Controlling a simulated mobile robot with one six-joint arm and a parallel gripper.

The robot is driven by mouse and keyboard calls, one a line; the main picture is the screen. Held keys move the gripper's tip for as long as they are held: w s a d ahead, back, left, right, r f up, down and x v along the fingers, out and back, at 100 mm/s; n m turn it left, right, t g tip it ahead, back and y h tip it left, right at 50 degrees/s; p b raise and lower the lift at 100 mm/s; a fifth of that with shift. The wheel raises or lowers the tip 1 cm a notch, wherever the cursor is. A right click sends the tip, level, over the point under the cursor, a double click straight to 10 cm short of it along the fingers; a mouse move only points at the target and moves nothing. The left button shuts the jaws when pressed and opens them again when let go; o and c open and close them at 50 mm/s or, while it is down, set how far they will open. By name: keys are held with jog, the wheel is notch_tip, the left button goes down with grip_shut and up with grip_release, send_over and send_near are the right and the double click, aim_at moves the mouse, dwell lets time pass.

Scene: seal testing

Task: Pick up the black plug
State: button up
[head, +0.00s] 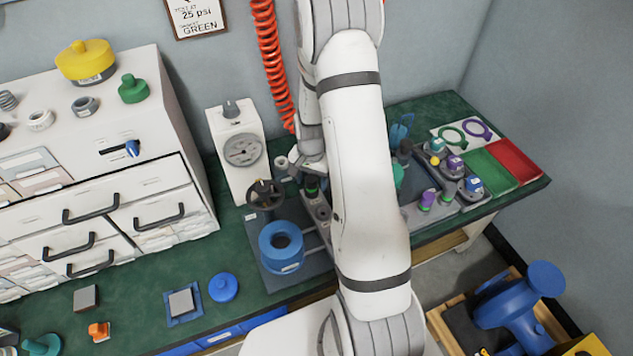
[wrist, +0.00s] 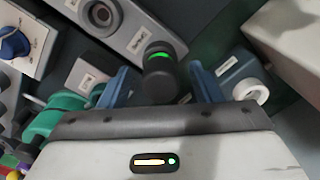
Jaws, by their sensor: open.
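A black plug (wrist: 160,80), a short cylinder with a glowing green ring near its top, stands in the middle of the wrist view. My gripper (wrist: 165,84) is open, with one blue finger to the plug's left and one to its right. Gaps show on both sides, so neither finger appears to touch it. The plug's lower part is hidden, and I cannot tell how deep the fingers reach. In the head view, a dark piece with a green ring (head: 312,184) shows left of my arm; I cannot tell whether it is the same plug. My arm hides much there.
Grey labelled blocks surround the plug, and a grey fitting with a white ring (wrist: 250,92) is close on the right. In the head view, a gauge box (head: 240,150) and a blue ring (head: 281,246) stand left of my arm. Green and red trays (head: 512,160) lie at right.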

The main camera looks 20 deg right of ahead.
jog(key=c, duration=1.1)
